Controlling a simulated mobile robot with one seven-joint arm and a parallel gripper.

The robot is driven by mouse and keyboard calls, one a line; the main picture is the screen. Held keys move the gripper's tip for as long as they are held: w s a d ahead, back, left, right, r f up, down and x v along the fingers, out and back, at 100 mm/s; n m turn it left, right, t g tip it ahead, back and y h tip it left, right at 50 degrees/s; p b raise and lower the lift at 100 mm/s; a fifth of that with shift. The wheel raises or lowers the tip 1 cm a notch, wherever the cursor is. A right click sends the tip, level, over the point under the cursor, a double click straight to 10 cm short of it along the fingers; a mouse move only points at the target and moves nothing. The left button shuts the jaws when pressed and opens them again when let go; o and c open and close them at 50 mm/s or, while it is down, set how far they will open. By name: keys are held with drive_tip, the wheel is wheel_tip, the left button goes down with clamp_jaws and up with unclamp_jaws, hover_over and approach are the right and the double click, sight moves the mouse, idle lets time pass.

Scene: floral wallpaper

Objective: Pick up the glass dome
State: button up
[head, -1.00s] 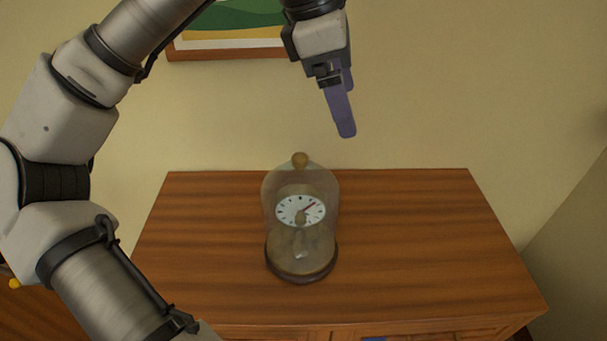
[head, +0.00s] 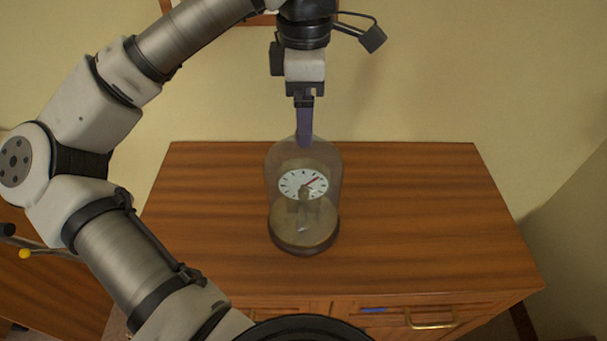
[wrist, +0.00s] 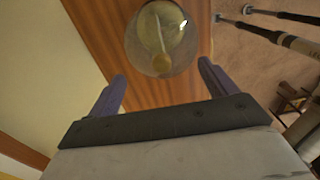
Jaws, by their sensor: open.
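The wooden cabinet top (head: 430,220) is clear on both sides of the dome. A drawer handle (head: 430,321) is on the cabinet's front. The wall (head: 420,70) stands close behind the cabinet. A picture frame (head: 180,8) hangs at the top left.

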sight(304, 182)
drive_tip(key=shift+s+f+p, duration=0.1)
drive_tip(key=shift+f+p, duration=0.8)
drive_tip(key=shift+f, duration=1.65)
drive_tip(key=shift+s, duration=0.1)
drive_tip(key=c, duration=1.8)
drive_tip(key=shift+o, duration=0.2)
